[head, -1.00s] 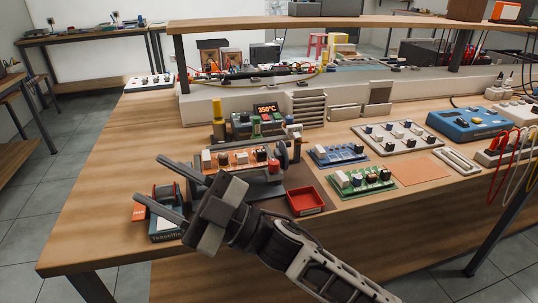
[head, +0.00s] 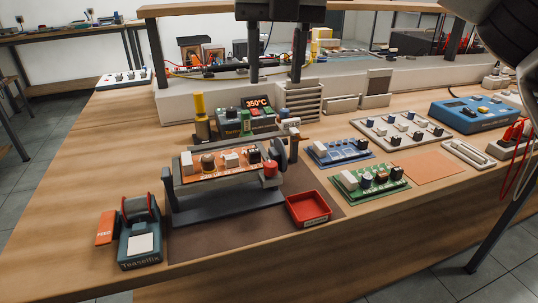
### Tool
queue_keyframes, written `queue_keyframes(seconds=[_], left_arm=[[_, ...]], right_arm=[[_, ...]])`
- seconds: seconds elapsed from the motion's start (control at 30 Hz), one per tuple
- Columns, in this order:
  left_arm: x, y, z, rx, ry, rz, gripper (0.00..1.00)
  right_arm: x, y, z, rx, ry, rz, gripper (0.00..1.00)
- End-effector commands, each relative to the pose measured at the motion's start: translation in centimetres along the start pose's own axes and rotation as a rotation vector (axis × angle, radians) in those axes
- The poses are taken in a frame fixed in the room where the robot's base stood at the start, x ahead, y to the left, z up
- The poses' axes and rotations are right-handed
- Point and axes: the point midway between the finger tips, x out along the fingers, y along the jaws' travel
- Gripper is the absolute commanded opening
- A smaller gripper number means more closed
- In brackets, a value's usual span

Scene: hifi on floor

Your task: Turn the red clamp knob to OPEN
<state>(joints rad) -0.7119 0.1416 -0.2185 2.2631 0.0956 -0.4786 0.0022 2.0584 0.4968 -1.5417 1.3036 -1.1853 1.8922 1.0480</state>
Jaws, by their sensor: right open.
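The red clamp knob (head: 270,169) sits at the front right end of a grey board holder (head: 228,213), beside a dark round wheel (head: 279,151). An orange circuit board (head: 216,172) is held level in the holder. My right gripper (head: 275,79) is at the top of the head view, its two dark fingers pointing down and apart with nothing between them. In the picture it is well above the knob and clear of it. I cannot read any OPEN mark at the knob. My left gripper is not in view.
A soldering station (head: 246,120) showing 350°C stands behind the holder. Green (head: 369,184) and blue (head: 340,151) boards lie to the right. The table's left side is clear.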

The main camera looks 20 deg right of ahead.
Motion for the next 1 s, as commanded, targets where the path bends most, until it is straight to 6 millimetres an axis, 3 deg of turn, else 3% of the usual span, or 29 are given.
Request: queue_keyframes(seconds=[0.17, 0.7, 1.0], left_arm=[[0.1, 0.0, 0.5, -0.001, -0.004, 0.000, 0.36], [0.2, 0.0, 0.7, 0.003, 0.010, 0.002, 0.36], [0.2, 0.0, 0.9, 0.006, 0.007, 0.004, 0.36]], right_arm=[[2.1, -0.2, 0.0, 0.004, -0.002, -0.010, 0.44], [13.1, -0.2, 0.0, 0.000, 0.000, -0.004, 0.44], [15.6, -0.1, 0.0, 0.000, -0.001, -0.003, 0.44]])
